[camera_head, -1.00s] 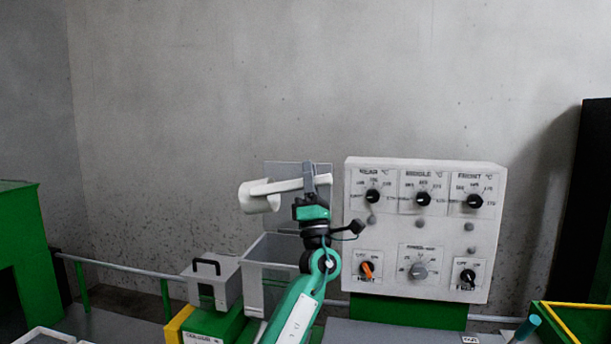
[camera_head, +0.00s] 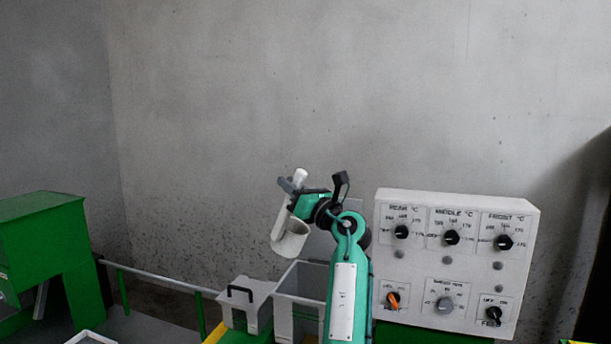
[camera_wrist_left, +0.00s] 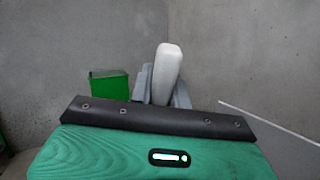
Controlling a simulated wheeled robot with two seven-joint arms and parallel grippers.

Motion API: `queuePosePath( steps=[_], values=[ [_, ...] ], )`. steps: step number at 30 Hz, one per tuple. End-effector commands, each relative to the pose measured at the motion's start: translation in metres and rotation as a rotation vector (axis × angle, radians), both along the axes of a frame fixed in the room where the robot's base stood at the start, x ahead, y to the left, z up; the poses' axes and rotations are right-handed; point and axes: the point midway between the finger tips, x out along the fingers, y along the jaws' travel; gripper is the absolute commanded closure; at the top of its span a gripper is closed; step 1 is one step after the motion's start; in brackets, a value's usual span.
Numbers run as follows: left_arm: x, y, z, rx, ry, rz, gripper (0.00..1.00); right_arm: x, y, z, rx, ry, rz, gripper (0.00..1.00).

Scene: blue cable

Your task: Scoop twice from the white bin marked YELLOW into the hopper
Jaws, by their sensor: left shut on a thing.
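My left gripper (camera_head: 291,186) is raised in the middle of the head view and is shut on the handle of a white scoop (camera_head: 290,240). The scoop hangs tilted below the gripper with its cup low; I cannot see whether anything is in it. In the left wrist view the scoop handle (camera_wrist_left: 166,75) stands up between the grey fingers. The grey hopper (camera_head: 300,282) is below and just right of the scoop, partly hidden by my left arm. The bin marked YELLOW cannot be made out. My right gripper is not in view.
A control panel with knobs (camera_head: 455,262) stands close to the right of my arm. A green machine (camera_head: 45,250) and a rail (camera_head: 160,281) are at left.

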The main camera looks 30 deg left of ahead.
Motion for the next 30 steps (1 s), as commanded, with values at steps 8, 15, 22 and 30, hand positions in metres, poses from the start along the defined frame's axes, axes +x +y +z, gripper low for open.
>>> queuePosePath(
  steps=[8,15,22,30],
  values=[
    [-0.006,0.024,0.006,-0.190,-0.046,0.001,1.00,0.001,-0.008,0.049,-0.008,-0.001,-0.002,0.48],
    [-0.011,0.042,0.004,-0.332,-0.082,0.001,1.00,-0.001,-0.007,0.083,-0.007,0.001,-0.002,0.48],
    [-0.012,0.048,0.018,-0.381,-0.098,0.000,1.00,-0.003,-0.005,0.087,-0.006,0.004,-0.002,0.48],
    [-0.012,0.048,0.043,-0.380,-0.095,0.001,1.00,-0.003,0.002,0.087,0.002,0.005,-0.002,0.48]
  ],
)
